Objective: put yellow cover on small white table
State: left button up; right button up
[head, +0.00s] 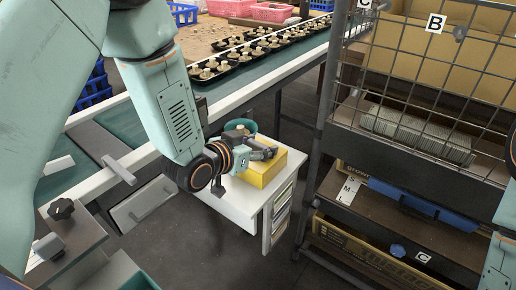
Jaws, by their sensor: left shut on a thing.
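The yellow cover (262,172) is a box-like piece at the right part of the small white table (234,205). My left gripper (268,153) is at the top of the yellow cover and shut on it. The gripper and wrist hide part of the cover's top and left side. The cover's lower edge appears at or just above the tabletop; I cannot tell whether it touches. My right gripper is not in view; only parts of my right arm show at the right edge.
A conveyor (232,98) with black trays of mushrooms (270,47) runs behind the table. A teal round container (241,125) stands behind the cover. A dark shelf rack (345,190) with a wire mesh front and cardboard boxes stands at right. Bare tabletop shows at front left.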

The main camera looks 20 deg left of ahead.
pick_arm(q)
jog(key=shift+s+d+r, duration=0.1)
jog(key=shift+s, duration=0.05)
jog(key=o, duration=1.3)
jog(key=shift+f, duration=0.2)
jog(key=shift+o, duration=0.2)
jog(key=shift+r, duration=0.1)
jog(key=shift+r, duration=0.2)
jog(key=p+v, duration=0.3)
jog(key=v, duration=0.9)
jog(key=shift+p, duration=0.35)
